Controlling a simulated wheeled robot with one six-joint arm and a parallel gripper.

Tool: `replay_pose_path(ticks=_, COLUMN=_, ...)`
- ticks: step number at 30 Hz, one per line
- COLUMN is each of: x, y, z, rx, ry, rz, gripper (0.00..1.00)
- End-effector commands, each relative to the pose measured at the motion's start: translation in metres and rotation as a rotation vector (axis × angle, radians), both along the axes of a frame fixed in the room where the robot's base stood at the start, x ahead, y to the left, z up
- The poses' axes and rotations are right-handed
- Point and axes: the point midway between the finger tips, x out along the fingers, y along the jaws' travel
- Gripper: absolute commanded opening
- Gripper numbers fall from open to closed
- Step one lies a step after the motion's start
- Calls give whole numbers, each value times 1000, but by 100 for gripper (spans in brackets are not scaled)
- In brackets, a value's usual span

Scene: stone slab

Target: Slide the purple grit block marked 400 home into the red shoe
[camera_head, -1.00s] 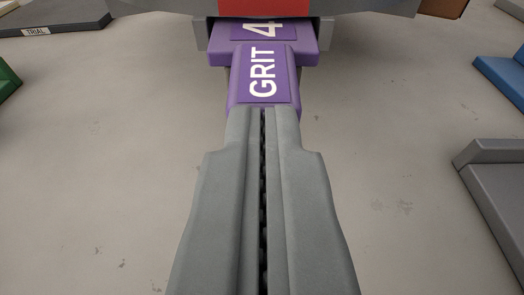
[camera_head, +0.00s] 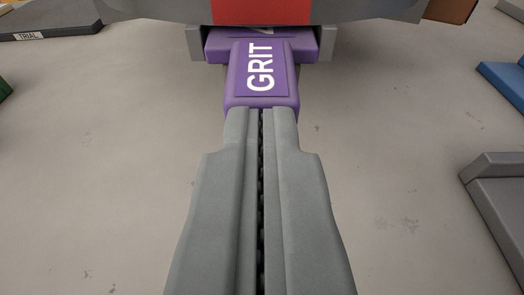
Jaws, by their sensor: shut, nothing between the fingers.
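The purple grit block (camera_head: 262,72) lies at the top middle of the view, with "GRIT" in white on its narrow near part. Its wider far part runs under the red and grey shoe (camera_head: 262,12), between two grey side walls. Most of the block's number is hidden under the shoe. My gripper (camera_head: 261,112) is shut and empty. Its fingertips are at the near end of the block and appear to touch it.
A dark slab labelled TRIAL (camera_head: 48,20) lies at the upper left. A blue piece (camera_head: 503,82) and a grey stepped block (camera_head: 497,190) lie at the right. A green piece (camera_head: 4,89) shows at the left edge. The stone around my gripper is clear.

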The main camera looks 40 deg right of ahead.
Motion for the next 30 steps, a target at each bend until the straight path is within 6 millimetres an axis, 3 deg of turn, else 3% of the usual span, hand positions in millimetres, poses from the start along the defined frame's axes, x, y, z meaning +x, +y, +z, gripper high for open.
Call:
replay_pose_path(ticks=21, x=11, y=-9, z=0, rx=0, ry=0, rz=-1, gripper=0)
replay_pose_path(ticks=30, x=2, y=-1, z=1, rx=1, ry=-2, rz=2, gripper=0)
